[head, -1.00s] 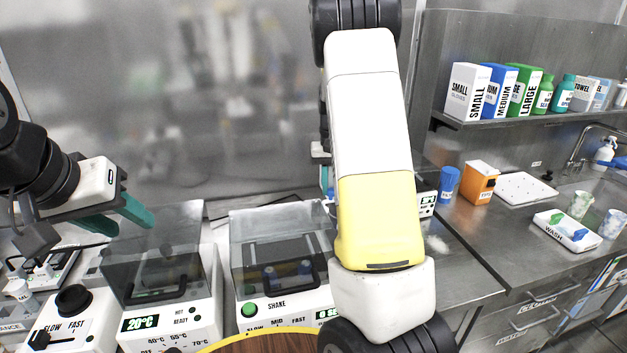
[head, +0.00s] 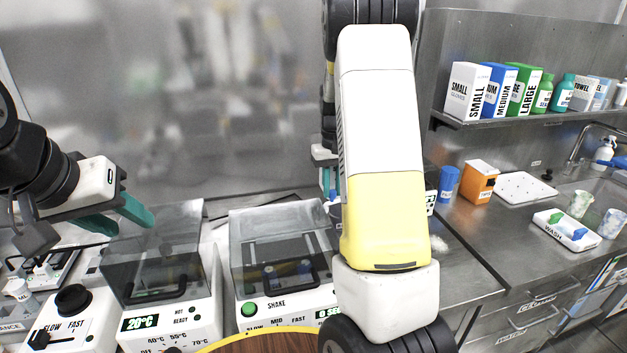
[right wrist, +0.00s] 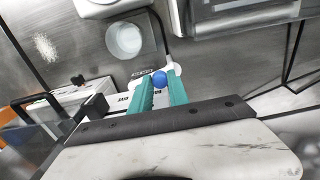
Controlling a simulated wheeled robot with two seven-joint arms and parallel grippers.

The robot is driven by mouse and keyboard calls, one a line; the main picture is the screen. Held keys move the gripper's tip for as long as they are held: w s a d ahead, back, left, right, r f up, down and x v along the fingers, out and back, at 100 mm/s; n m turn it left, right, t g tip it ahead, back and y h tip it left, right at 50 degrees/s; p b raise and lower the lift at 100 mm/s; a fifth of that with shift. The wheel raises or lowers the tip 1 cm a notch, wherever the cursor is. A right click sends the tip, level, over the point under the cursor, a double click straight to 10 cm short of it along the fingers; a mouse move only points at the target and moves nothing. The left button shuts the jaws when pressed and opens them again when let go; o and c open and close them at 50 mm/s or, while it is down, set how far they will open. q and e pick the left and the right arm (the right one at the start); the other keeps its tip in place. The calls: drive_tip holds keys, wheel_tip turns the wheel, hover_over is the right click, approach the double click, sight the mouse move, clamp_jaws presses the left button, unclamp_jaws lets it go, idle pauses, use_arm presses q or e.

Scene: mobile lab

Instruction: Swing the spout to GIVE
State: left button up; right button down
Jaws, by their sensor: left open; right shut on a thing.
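In the right wrist view, my right gripper (right wrist: 160,88) has its teal fingers shut on a small blue knob (right wrist: 160,78). White parts show beside the fingertips, next to a white labelled device (right wrist: 122,101) partly hidden by the fingers. I cannot tell which part is the spout, and I cannot read GIVE on any label. A round whitish vessel (right wrist: 124,40) stands beyond the fingertips, apart from them. In the head view my right arm covers most of this place. My left gripper (head: 122,216) is open and empty above the lidded machine at the left.
A 20°C machine (head: 172,322) and a SHAKE machine (head: 285,298) with clear lids stand in front. To the right are a blue-capped container (head: 448,183), an orange box (head: 480,182), a white perforated board (head: 525,188) and a WASH tray (head: 567,230).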

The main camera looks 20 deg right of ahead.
drive_tip(key=s+d+n, duration=0.5)
drive_tip(key=n, duration=1)
drive_tip(key=shift+d+n, duration=0.3)
drive_tip(key=shift+d, duration=0.1)
idle(0.3)
drive_tip(key=c, duration=1.3)
unclamp_jaws()
drive_tip(key=shift+o, duration=0.2)
wheel_tip(320, 180, up, 8)
